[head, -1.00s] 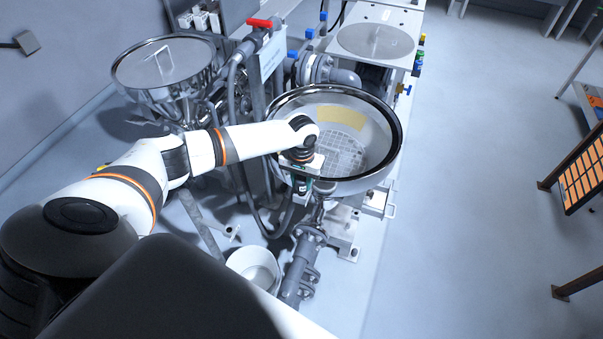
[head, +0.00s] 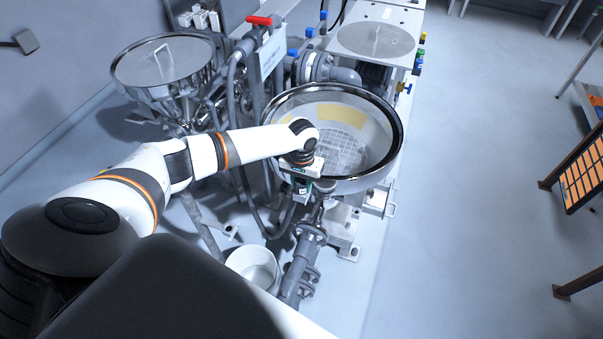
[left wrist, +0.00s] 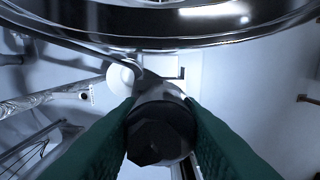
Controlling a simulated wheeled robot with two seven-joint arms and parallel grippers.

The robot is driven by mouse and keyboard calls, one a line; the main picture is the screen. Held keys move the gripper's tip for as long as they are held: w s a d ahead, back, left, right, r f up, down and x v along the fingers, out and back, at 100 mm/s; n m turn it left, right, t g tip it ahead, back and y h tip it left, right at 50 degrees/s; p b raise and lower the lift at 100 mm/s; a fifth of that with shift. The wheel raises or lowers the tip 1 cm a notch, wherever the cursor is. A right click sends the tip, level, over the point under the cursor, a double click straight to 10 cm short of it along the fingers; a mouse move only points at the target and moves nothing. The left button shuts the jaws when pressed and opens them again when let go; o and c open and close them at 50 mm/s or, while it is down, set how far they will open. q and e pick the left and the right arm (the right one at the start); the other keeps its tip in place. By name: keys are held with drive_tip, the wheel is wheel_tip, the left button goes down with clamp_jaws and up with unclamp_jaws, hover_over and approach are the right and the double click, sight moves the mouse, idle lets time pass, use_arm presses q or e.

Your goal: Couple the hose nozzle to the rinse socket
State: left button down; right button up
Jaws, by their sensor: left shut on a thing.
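My left gripper (head: 300,186) is beside the near left rim of the round steel hopper (head: 392,165). In the left wrist view its green fingers (left wrist: 160,112) are shut on the hose nozzle (left wrist: 160,130), a dark, roughly cylindrical piece with a faceted end. In the head view the gripper and wrist hide most of the nozzle. A dark grey hose (head: 247,200) hangs in a loop from the stand and rises toward the gripper. I cannot clearly pick out the rinse socket, nor tell whether the nozzle touches it. My right gripper is not in view.
The hopper rim (left wrist: 180,38) crosses the top of the left wrist view, close to the fingers. A white bucket (head: 254,268) and a flanged grey pipe (head: 296,275) stand below. A steel funnel (head: 165,65) is at the left.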

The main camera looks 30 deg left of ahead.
sight(302, 181)
use_arm(q)
drive_tip(key=shift+f, duration=0.2)
drive_tip(key=shift+c, duration=2.3)
unclamp_jaws()
drive_tip(key=shift+r, duration=0.1)
drive_tip(key=shift+r+p, duration=1.5)
drive_tip(key=shift+r, duration=1.4)
drive_tip(key=shift+r, duration=0.15)
